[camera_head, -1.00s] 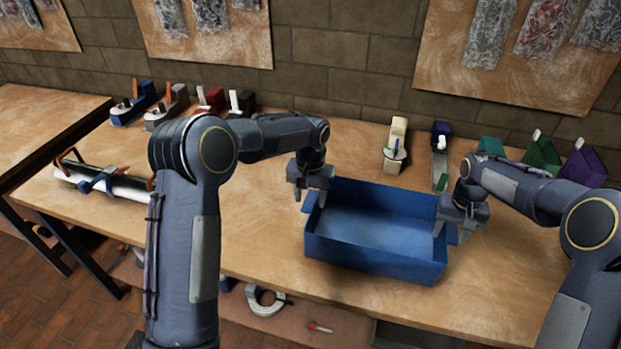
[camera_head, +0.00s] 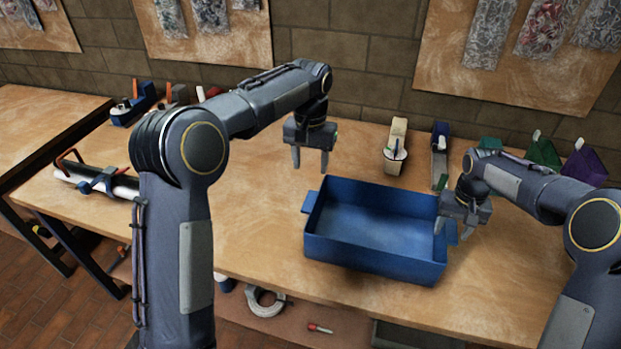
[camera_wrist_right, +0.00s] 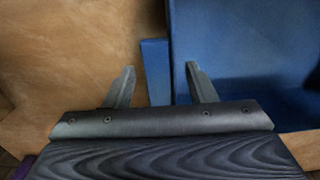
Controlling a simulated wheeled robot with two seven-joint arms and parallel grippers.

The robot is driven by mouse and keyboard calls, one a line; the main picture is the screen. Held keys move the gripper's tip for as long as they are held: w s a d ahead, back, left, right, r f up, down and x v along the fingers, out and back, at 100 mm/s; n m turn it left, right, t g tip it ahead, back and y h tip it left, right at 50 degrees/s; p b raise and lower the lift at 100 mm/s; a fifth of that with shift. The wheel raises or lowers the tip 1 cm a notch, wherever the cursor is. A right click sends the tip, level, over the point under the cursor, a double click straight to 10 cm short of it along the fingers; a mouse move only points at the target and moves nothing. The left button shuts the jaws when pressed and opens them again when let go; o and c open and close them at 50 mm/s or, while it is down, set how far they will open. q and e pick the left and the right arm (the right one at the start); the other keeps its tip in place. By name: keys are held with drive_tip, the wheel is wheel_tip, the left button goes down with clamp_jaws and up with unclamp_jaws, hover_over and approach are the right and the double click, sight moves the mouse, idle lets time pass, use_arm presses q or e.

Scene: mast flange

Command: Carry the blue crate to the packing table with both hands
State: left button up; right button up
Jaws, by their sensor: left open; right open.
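The blue crate (camera_head: 375,258) sits upright and empty on the wooden table (camera_head: 262,245). It has a tab handle at each end, and the left one (camera_head: 309,202) is bare. My left gripper (camera_head: 310,163) is open and empty, raised above and behind the crate's left end, clear of it. My right gripper (camera_head: 454,230) is at the crate's right end, low by the handle. In the right wrist view its open fingers (camera_wrist_right: 158,88) stand on either side of the blue handle (camera_wrist_right: 155,72), one finger over the crate's inside. I cannot tell whether they touch it.
A roll in a rack (camera_head: 98,180) lies at the left. The table left of the crate is clear.

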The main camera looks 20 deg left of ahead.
wheel_tip(320, 180, up, 11)
drive_tip(key=shift+f, duration=0.15)
idle(0.4)
